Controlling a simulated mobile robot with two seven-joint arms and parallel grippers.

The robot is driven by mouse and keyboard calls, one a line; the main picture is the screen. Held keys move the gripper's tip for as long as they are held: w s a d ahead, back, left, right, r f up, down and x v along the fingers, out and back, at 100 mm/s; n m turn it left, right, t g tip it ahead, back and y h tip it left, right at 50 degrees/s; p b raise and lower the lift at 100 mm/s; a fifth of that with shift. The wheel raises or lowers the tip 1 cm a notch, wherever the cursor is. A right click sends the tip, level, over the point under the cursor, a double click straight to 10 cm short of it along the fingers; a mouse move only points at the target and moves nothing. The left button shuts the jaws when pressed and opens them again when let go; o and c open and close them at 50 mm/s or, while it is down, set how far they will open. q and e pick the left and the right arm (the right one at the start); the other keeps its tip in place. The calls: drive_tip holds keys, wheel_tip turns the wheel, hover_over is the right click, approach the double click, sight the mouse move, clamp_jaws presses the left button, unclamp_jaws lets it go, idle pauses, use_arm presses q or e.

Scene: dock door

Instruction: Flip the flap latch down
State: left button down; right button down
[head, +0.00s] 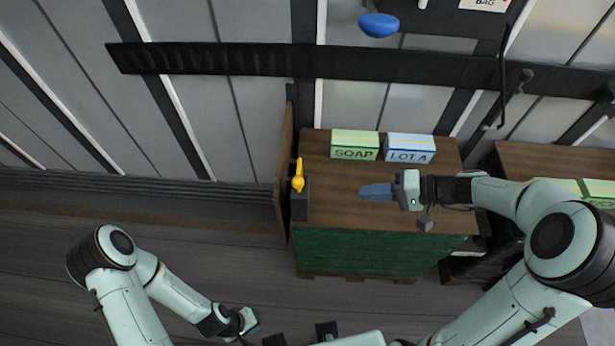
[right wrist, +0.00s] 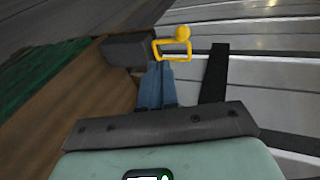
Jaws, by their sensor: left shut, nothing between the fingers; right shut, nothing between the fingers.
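The yellow flap latch (head: 298,178) sits at a dark grey block (head: 299,204) on the left edge of the wooden top. It looks raised, with a rounded knob at its end. In the right wrist view the latch (right wrist: 187,50) shows as a yellow loop with a ball, beside the grey block (right wrist: 125,50). My right gripper (head: 362,192) is shut and empty, to the right of the latch with a clear gap; its blue fingertips (right wrist: 160,66) point toward the latch. My left gripper (head: 254,325) is shut and empty, low in the head view, away from the latch.
A brown upright panel (head: 284,170) stands along the top's left edge, by the latch. A green SOAP box (head: 354,145) and a blue LOT A box (head: 409,148) stand at the back. The wooden top (head: 335,212) is bare between gripper and block. A dark rail (head: 220,62) crosses the wall.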

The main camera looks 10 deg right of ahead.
sight(303, 183)
use_arm(q)
drive_tip(key=shift+w, duration=0.1)
use_arm(e)
drive_tip(key=r, duration=0.3)
drive_tip(key=shift+w+d+r+n+t+y, duration=0.1)
drive_tip(key=shift+w+r+n+t+y, duration=0.1)
drive_tip(key=shift+n+t+y, duration=0.15)
